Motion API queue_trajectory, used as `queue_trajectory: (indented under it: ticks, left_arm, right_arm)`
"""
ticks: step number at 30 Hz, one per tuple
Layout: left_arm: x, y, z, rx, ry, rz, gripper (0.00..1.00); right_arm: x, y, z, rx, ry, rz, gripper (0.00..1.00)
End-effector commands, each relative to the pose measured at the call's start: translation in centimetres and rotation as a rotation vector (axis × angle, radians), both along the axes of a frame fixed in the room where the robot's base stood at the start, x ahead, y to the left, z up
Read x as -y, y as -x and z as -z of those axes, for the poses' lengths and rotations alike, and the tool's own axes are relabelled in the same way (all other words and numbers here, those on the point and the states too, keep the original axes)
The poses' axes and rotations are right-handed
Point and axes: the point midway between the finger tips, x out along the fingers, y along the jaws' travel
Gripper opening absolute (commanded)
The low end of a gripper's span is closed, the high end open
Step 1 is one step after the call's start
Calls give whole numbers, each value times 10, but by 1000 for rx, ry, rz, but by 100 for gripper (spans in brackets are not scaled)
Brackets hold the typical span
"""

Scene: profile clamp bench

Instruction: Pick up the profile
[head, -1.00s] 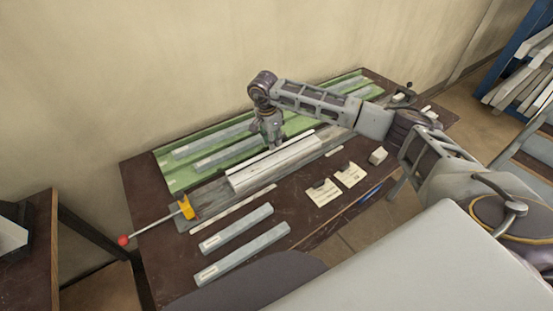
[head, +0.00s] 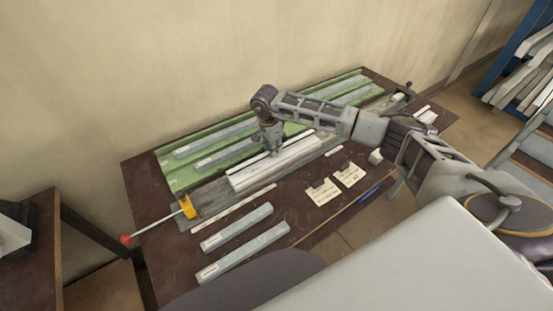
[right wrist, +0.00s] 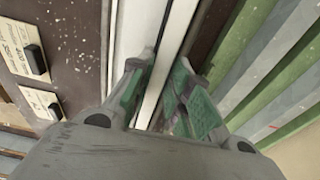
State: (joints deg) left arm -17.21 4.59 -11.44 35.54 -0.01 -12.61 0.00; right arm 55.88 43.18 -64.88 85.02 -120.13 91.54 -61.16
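A long pale grey profile (head: 280,164) with a raised white rib lies in the grey clamp fixture (head: 212,198) in the middle of the bench. My right gripper (head: 274,151) points down at the rib from above. In the right wrist view its fingers (right wrist: 166,68) stand one on each side of the white rib (right wrist: 174,40), with a dark gap showing between rib and right finger, so it looks open. Their depth against the rib is hard to judge. A yellow clamp (head: 187,206) with a red-knobbed lever stands at the fixture's left end. My left gripper is not in view.
Several grey bars lie on the green rack (head: 174,181) behind the fixture. Two more bars (head: 243,252) lie at the front left. Two cards (head: 321,192) and a small white block (head: 376,157) lie at front right. A wall stands behind the bench.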

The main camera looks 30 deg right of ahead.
Motion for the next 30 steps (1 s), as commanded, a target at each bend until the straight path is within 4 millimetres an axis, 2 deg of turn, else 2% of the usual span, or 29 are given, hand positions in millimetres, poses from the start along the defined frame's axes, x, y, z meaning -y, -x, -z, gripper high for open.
queue_trajectory:
  ticks: [1,3,20,26,30]
  left_arm:
    - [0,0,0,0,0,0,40]
    - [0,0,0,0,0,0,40]
    - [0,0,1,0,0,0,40]
    - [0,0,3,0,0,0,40]
    - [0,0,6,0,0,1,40]
  right_arm:
    - [0,0,0,0,0,0,9]
    - [0,0,0,0,0,0,0]
    - [0,-1,-5,2,0,0,0]
    - [0,-1,-18,4,-1,0,0]
    - [0,-1,-35,5,-1,-1,0]
